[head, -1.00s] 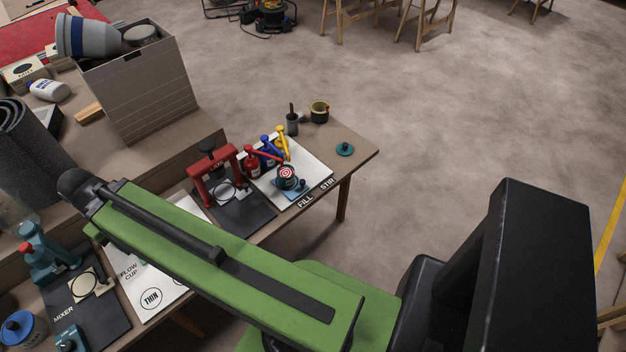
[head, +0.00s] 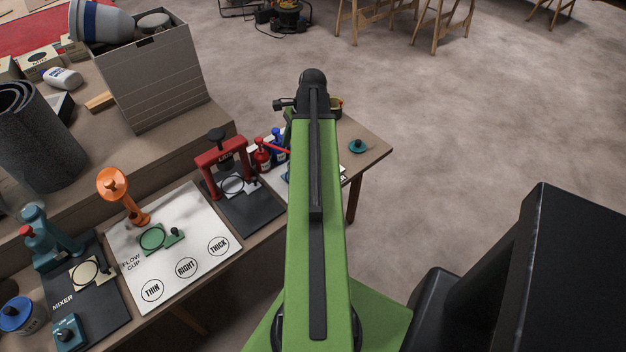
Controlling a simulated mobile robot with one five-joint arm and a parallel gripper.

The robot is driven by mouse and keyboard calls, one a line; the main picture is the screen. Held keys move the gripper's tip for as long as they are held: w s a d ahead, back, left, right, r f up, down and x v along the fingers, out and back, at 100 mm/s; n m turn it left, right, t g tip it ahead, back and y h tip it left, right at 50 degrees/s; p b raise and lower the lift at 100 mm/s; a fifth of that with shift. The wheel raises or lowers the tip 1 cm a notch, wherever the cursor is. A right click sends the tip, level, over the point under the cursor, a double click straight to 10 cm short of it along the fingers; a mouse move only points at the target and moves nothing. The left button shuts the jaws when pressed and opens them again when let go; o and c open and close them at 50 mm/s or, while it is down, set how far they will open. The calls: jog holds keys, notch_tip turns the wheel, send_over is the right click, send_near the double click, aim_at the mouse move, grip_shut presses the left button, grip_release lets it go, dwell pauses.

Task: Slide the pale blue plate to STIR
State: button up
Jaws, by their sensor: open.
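My green arm stretches straight away from me in the head view and covers most of the FILL and STIR station. My gripper is not visible; the far end of the arm hides it. The pale blue plate, with the cup on it, is hidden behind the arm, so I cannot tell where it sits. Only a sliver of the station's white board (head: 345,166) and the end of its dark label strip show right of the arm. Left of the arm, a red bottle (head: 262,158), a blue bottle (head: 278,149) and part of a red lever show.
A red press (head: 222,165) stands left of the station. Further left are the flow cup board (head: 200,215) with an orange stand (head: 122,190), and the mixer (head: 48,235). A teal knobbed disc (head: 358,147) lies near the bench's right end. Open floor lies beyond.

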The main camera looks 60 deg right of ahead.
jog(key=s+d+m+t, duration=0.2)
jog(key=s+d+m, duration=0.6)
jog(key=s, duration=0.4)
jog(key=shift+n, duration=0.7)
jog(key=b+x, duration=0.5)
jog(key=x, duration=0.1)
jog(key=d+b+x, duration=0.1)
jog(key=b+x, duration=1.1)
jog(key=shift+s+d+f, duration=0.25)
jog(key=shift+f, duration=0.05)
grip_shut()
